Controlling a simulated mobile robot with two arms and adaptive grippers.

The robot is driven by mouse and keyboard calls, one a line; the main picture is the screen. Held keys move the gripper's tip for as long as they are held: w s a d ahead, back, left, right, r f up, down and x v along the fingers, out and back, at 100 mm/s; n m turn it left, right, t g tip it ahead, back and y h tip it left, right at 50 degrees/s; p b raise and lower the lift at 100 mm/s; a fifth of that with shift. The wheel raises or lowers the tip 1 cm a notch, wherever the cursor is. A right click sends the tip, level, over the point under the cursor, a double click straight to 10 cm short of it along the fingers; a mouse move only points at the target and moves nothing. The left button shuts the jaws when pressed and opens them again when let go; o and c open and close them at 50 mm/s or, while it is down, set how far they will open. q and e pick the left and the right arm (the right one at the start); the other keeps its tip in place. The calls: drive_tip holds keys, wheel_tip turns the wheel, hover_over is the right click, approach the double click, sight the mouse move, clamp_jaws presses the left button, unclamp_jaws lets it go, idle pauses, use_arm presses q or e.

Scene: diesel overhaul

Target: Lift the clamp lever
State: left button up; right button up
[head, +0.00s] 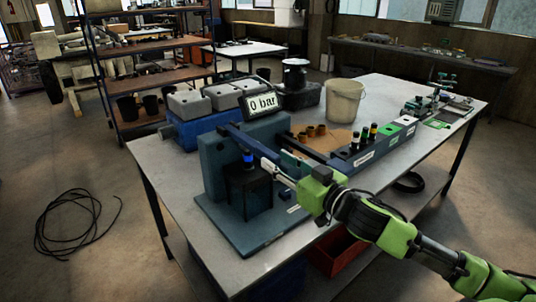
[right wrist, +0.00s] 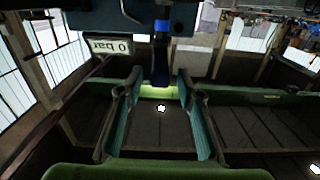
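A blue-grey test fixture (head: 215,165) stands on the near left part of the workbench, with a dark block (head: 248,190) on its base plate. A dark blue bar (head: 240,139), seemingly the clamp lever, runs from the top of the upright plate toward my right gripper. A bright blue piece (head: 248,157) sits below it, above the block. My right gripper (head: 268,168) is close beside the bar's near end. In the right wrist view its teal fingers (right wrist: 160,118) are apart with nothing clearly between them; a dark blue upright part (right wrist: 161,65) lies just beyond. My left gripper is out of view.
A gauge reading 0 bar (head: 262,106) stands behind the fixture. A rack (head: 363,154) with several small parts extends to the right. A white bucket (head: 343,100) and grey blocks (head: 187,103) are further back. A red bin (head: 338,252) is under the workbench (head: 180,185).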

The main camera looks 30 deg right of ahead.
sight(268, 154)
drive_tip(key=shift+w+a+p, duration=0.2)
drive_tip(key=shift+w+p, duration=0.15)
drive_tip(key=shift+w, duration=1.95)
clamp_jaws()
